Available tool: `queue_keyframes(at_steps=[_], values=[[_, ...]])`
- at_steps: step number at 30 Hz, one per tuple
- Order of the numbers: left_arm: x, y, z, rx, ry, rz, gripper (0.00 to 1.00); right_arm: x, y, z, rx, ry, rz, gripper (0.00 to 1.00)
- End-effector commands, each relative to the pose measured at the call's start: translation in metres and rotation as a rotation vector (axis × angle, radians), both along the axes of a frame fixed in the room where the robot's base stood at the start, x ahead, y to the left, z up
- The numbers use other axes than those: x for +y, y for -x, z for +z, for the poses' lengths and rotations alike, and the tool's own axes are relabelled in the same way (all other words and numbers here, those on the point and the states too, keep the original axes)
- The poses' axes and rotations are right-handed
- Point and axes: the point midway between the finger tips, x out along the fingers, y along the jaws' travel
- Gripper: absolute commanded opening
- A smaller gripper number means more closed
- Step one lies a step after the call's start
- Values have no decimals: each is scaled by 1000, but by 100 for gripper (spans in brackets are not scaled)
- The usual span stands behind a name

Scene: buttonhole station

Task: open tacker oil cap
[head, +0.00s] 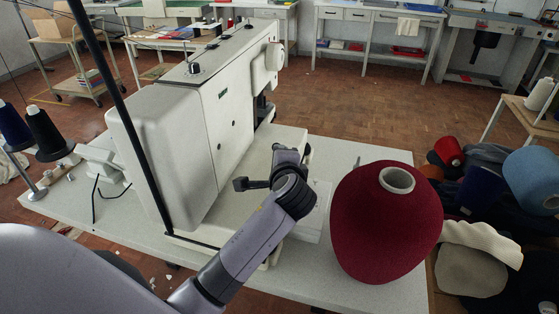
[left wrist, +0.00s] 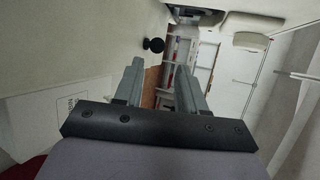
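The cream tacker machine (head: 185,135) stands on the grey table. A black round knob (head: 194,68) sits upright on its top, and I cannot tell if this is the oil cap. A dark round knob on a short stem (left wrist: 153,45) shows against a cream surface in the left wrist view, ahead of the fingers and apart from them. My left gripper (head: 290,153) is in front of the machine, right of its body and below its top; its fingertips are hard to make out there. In the left wrist view the gripper (left wrist: 160,76) is open, with nothing between its fingers.
A large dark red thread cone (head: 370,225) stands on the table right of my left arm. A thin black pole (head: 120,105) crosses in front of the machine. Dark spools (head: 45,130) stand at the left. Piled yarn and cloth (head: 485,205) lie at the right.

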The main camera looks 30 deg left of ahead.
Motion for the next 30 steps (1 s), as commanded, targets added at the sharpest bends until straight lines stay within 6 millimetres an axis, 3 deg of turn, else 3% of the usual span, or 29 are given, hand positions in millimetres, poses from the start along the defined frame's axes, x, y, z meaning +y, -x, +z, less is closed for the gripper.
queue_keyframes(at_steps=[5, 8, 15, 22, 27, 30], values=[[4, -2, 1, -4, 20, 17, 41, 0, 0, 0, 0, 0, 0, 43], [19, -9, 5, -18, 119, 94, 41, 0, 0, -1, 0, 0, 0, 43], [65, -31, 20, -66, 693, 489, 41, 0, 0, -3, 0, 0, 0, 43], [58, -39, 43, -28, 1191, 781, 41, 0, 0, -5, 0, 0, 0, 43], [49, -40, 54, 9, 1342, 865, 41, 0, 0, -5, 0, 0, 0, 43], [48, -42, 51, 17, 1360, 878, 41, 0, 0, -5, 0, 0, 0, 43]])
